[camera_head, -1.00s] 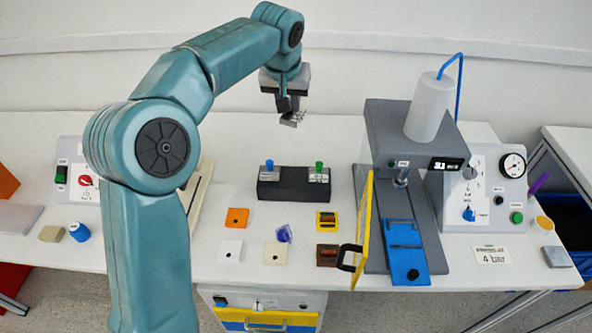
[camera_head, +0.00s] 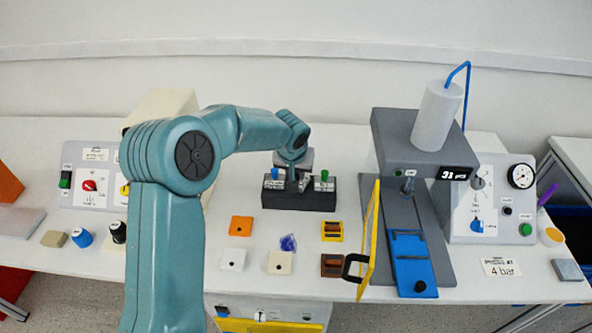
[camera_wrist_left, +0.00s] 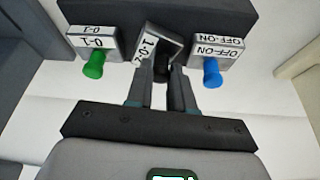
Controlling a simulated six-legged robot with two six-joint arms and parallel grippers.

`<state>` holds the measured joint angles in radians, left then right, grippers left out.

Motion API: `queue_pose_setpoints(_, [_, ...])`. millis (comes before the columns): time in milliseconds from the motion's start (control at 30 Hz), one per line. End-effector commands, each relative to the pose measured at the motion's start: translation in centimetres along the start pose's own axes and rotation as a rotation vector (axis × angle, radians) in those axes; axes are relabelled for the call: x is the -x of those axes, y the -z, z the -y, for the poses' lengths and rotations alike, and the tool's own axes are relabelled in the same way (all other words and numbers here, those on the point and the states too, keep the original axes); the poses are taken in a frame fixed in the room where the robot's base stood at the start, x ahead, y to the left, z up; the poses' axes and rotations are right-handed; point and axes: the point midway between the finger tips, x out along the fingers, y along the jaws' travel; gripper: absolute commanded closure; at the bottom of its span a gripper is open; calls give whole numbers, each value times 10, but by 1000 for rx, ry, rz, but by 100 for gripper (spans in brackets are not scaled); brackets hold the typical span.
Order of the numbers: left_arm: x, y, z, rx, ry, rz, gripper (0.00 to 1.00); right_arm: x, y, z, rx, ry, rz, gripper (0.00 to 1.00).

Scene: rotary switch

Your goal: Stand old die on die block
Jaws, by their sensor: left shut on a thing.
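The dark die block (camera_head: 318,200) stands on the bench; its dark top also shows in the wrist view (camera_wrist_left: 215,12). A grey die with a blue knob (camera_head: 275,174) stands at its left and one with a green knob (camera_head: 324,176) at its right. In the wrist view the green-knob die (camera_wrist_left: 93,62) is left and the blue-knob die (camera_wrist_left: 212,70) right. My left gripper (camera_wrist_left: 163,78) is shut on the dark knob of a third grey die (camera_wrist_left: 150,44). This die is tilted between the other two, over the block's middle; contact with the block cannot be told.
The press (camera_head: 405,150) with its yellow guard (camera_head: 370,240) stands right of the block. Small orange (camera_head: 240,226), white (camera_head: 232,260) and yellow (camera_head: 332,231) pieces lie in front. A control panel (camera_head: 92,180) is at the left.

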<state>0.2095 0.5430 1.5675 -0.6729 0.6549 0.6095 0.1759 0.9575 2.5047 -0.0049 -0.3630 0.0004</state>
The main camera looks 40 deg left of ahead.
Motion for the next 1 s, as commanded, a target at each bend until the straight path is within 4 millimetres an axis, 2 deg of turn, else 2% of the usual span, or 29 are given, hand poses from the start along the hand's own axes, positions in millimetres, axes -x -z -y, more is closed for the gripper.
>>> queue_pose_setpoints(367, [-4, -1, 0, 0, 0, -3, 100, -5, 0, -2, 0, 0, 0, 100])
queue_pose_setpoints(400, [-4, -1, 0, 0, 0, -2, 75, -5, 0, -2, 0, 0, 0, 100])
queue_pose_setpoints(467, [-3, -1, 0, 0, 0, -1, 55, -4, 0, -1, 0, 0, 0, 100])
queue_pose_setpoints(500, [-3, -1, 0, 0, 0, -1, 52, -4, 0, -1, 0, 0, 0, 100])
queue_pose_setpoints(867, [4, 1, 0, 0, 0, -2, 52, 2, 0, 1, 0, 0, 0, 100])
queue_pose_setpoints(1000, [29, 1, 0, 0, 0, -8, 52, -3, 0, -1, 0, 0, 0, 100])
